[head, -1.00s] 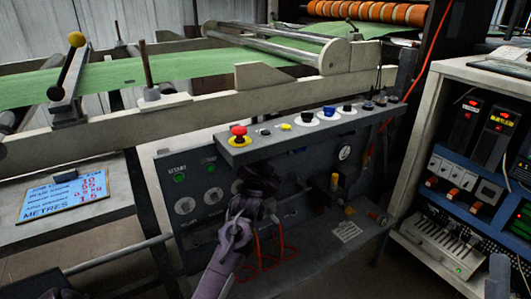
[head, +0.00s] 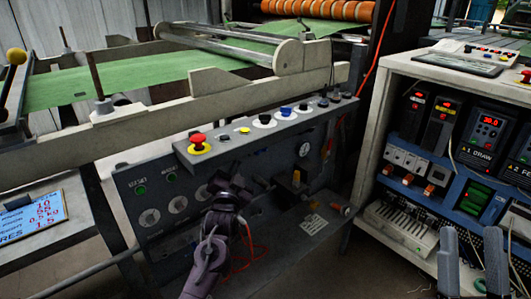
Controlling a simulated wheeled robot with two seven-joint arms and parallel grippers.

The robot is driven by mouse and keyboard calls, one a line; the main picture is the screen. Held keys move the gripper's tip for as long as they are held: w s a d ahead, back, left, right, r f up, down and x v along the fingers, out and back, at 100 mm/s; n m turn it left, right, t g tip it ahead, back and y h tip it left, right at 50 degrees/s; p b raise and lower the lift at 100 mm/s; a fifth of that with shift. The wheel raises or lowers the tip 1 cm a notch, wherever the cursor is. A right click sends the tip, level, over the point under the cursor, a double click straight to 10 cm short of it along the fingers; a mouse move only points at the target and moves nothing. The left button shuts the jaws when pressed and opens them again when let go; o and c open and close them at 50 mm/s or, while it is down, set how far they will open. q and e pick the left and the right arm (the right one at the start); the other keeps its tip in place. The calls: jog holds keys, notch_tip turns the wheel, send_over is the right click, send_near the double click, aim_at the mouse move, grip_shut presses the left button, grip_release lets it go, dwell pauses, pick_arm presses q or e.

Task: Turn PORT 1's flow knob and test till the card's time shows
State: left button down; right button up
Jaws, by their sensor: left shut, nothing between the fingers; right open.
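A dark control panel (head: 145,240) stands below the machine's side rail, with pale round knobs (head: 149,217) and green lamps (head: 141,190) on its left part. I cannot read which knob is PORT 1. My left gripper (head: 228,184) is shut and empty in front of the panel, just right of the knobs, and hides part of it. I cannot tell whether it touches the panel. The blue and white card (head: 30,218) lies at the far left, partly cut off, its numbers only partly readable. My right gripper (head: 471,234) is open and empty at the lower right.
A shelf above the panel bears a red mushroom button (head: 198,140) and several coloured buttons. A cabinet (head: 368,150) with lit controllers stands right, behind my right gripper. Green sheet (head: 130,80) runs above.

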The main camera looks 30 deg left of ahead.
pick_arm(q)
jog(key=d, duration=0.1)
jog(key=s+d+p, duration=0.1)
jog(key=shift+d, duration=0.3)
